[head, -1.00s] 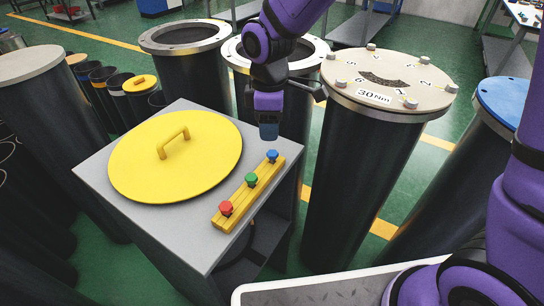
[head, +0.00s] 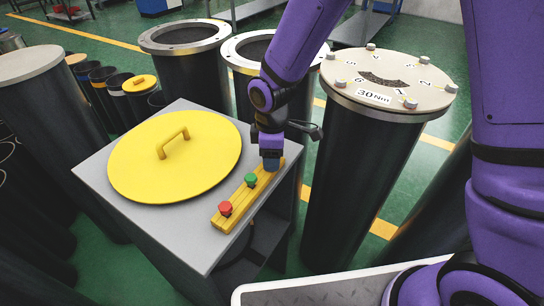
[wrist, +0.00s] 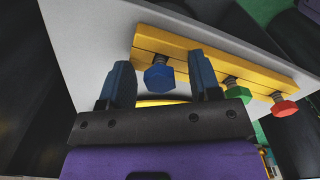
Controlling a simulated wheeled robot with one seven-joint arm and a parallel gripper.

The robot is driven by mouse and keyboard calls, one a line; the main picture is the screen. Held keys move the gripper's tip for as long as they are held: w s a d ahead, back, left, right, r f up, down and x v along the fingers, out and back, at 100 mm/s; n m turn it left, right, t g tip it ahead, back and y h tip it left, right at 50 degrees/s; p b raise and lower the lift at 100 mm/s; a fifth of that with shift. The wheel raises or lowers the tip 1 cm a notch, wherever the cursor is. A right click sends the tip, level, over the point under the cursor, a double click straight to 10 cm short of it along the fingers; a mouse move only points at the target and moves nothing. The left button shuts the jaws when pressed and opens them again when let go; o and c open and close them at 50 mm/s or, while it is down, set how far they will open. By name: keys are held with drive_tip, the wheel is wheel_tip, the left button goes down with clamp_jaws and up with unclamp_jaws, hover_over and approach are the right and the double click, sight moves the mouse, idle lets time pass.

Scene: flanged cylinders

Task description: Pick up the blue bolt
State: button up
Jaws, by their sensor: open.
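The blue bolt (wrist: 159,76) stands in the yellow holder (wrist: 215,67) at one end, with its hexagonal head showing between and beyond my open fingers in the wrist view. My gripper (wrist: 163,80) is open and empty, one finger on each side of the bolt in that picture. In the head view my gripper (head: 270,165) is at the far end of the yellow holder (head: 236,205) and hides the blue bolt. The green bolt (head: 251,180) and red bolt (head: 225,208) stand in the same holder. Contact with the blue bolt cannot be seen.
The holder lies on a grey table (head: 190,232) beside a large yellow lid (head: 205,160) with a handle. A tall dark cylinder with a bolted beige cover (head: 388,72) stands to the right. Open flanged cylinders (head: 183,40) stand behind.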

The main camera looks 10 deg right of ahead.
drive_tip(key=shift+c, duration=0.4)
drive_tip(key=c, duration=0.9)
drive_tip(key=shift+c, duration=0.2)
drive_tip(key=shift+r, duration=0.8)
drive_tip(key=shift+d+r, duration=0.2)
drive_tip(key=shift+r, duration=0.95)
drive_tip(key=s+d, duration=0.3)
drive_tip(key=d, duration=0.4)
drive_tip(key=s+d+r, duration=0.1)
drive_tip(key=s+d, duration=0.3)
drive_tip(key=d, duration=0.3)
drive_tip(key=shift+s, duration=0.1)
